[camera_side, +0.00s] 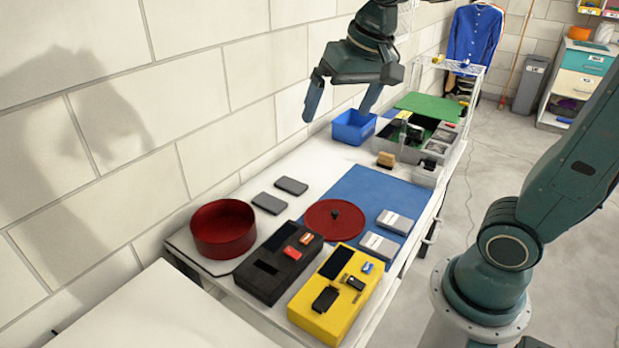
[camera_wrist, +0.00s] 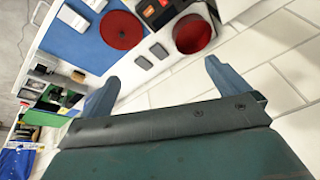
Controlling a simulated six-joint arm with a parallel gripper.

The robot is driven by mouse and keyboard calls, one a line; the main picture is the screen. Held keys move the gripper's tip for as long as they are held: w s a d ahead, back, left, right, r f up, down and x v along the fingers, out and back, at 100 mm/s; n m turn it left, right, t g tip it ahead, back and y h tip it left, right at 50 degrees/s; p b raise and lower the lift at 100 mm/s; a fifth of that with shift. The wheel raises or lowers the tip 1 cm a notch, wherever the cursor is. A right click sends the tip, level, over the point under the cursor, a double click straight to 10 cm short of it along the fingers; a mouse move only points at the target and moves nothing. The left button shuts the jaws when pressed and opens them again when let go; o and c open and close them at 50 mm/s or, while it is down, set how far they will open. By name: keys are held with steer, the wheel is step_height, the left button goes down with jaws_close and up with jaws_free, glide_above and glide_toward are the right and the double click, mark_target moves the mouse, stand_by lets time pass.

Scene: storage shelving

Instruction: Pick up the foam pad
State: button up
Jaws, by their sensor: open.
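No single item is clearly the foam pad. Two flat dark grey pads, a farther one (camera_side: 291,186) and a nearer one (camera_side: 269,203), lie on the white table left of the blue mat; they also show in the wrist view as one pad (camera_wrist: 144,62) and another (camera_wrist: 159,50). A small brown block (camera_side: 386,159) stands by the grey organiser, and I cannot tell its material. My gripper (camera_side: 337,114) is open and empty, high above the far part of the table. Its spread fingers (camera_wrist: 160,74) show in the wrist view with nothing between them.
A red round tub (camera_side: 223,230), red lid (camera_side: 334,221), black case (camera_side: 276,268) and yellow case (camera_side: 334,295) crowd the near end. Two pale boxes lie on the blue mat (camera_side: 363,190). A blue bin (camera_side: 353,127) stands beyond. A block wall (camera_side: 190,150) runs along the left.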

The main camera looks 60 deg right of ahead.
steer(key=w+d+f+m+g, duration=0.1)
steer(key=w+d+f+m, duration=0.15)
steer(key=w, duration=0.75)
steer(key=m+g, duration=0.3)
steer(key=m, duration=0.7)
glide_above(267, 203)
step_height(267, 203, down, 24)
steer(key=shift+m, duration=0.25)
steer(key=shift+d+f, duration=0.15)
steer(key=shift+f, duration=4.35)
steer(key=shift+a+f, duration=0.2)
steer(key=shift+f, duration=2.35)
